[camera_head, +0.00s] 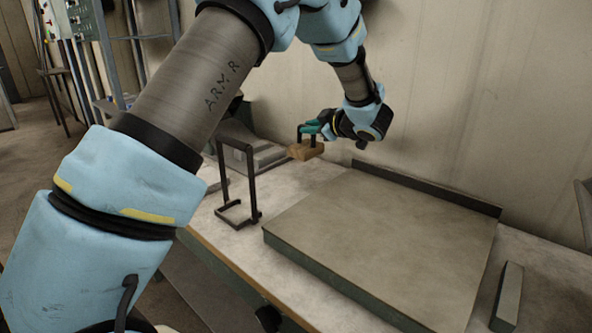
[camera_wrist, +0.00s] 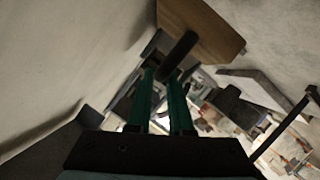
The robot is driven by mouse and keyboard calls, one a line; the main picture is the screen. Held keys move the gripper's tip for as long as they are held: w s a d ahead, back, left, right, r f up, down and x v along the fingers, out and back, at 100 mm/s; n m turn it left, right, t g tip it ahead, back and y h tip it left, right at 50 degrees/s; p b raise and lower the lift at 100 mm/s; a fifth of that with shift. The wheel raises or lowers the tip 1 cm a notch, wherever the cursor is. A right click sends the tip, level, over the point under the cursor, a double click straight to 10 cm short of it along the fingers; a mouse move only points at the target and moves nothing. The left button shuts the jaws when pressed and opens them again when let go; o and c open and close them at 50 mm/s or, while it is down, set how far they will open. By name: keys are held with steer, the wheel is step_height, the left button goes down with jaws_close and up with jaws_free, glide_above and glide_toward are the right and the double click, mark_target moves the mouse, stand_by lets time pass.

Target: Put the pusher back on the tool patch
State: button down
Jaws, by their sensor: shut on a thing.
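The pusher is a wooden block (camera_head: 306,151) with a dark handle. My gripper (camera_head: 311,128) has teal fingers shut on the handle, and the block hangs below them in the head view. It is held in the air above the back of the table, left of the large slab. In the wrist view the wooden block (camera_wrist: 203,28) is at the top, with its dark handle (camera_wrist: 179,55) at the fingertips (camera_wrist: 164,80). I cannot clearly make out the tool patch in either view.
A large raised slab (camera_head: 390,240) with a dark back ledge (camera_head: 430,188) fills the table's middle. A black wire stand (camera_head: 252,185) is at the left. A grey bar (camera_head: 508,295) lies at the right. A wall stands close behind. Pale tabletop (camera_head: 290,195) is clear between stand and slab.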

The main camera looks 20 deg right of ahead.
mark_target(313, 151)
steer(key=shift+f+p, duration=0.65)
steer(key=shift+f, duration=2.95)
steer(key=shift+f, duration=0.15)
steer(key=c, duration=0.8)
jaws_free()
steer(key=shift+s+r, duration=0.2)
steer(key=b+v, duration=0.2)
steer(key=v, duration=0.9)
steer(key=shift+s+d+b, duration=0.1)
steer(key=shift+s+b, duration=0.25)
